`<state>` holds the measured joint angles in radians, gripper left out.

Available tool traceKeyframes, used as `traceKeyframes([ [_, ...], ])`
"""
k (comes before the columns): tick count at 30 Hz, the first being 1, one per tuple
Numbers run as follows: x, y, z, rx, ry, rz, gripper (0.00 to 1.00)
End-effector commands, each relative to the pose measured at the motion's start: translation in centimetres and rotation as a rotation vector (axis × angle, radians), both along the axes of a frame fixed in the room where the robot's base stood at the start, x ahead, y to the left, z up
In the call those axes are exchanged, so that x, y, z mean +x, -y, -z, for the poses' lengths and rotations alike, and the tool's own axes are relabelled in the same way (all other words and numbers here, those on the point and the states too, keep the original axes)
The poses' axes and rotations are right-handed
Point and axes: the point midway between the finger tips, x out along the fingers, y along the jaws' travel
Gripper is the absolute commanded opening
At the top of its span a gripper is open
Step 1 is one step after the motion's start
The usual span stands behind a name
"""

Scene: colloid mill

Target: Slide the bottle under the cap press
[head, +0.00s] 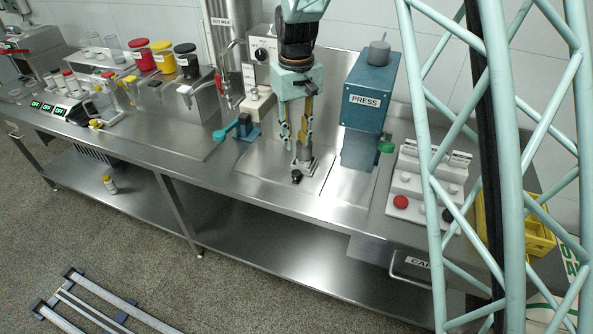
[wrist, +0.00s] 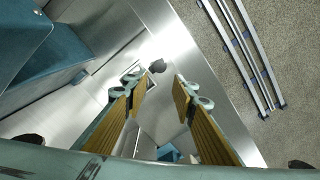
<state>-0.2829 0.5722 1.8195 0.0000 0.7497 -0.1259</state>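The cap press is a blue box labelled PRESS (head: 368,97) with a grey knob on top and a green knob low on its right side. In the wrist view, a blue body (wrist: 35,35) at the upper left appears to be the press. My gripper (head: 296,142) points down just left of the press, over the steel bench. I cannot tell which bottle is the task's.
A white panel with a red button (head: 401,202) stands right of the press. A blue-green handled fixture (head: 238,128) is at the left. Colored jars (head: 163,56) and scales (head: 55,108) are further left.

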Motion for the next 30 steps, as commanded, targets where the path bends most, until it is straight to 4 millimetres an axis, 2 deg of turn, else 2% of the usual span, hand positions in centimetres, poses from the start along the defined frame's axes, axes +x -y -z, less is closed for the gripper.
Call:
traceKeyframes([
  [11,0.0,0.0,1.2,-0.001,-0.002,0.0,0.25],
  [30,-0.1,0.0,9.1,-0.001,-0.002,0.0,0.25],
])
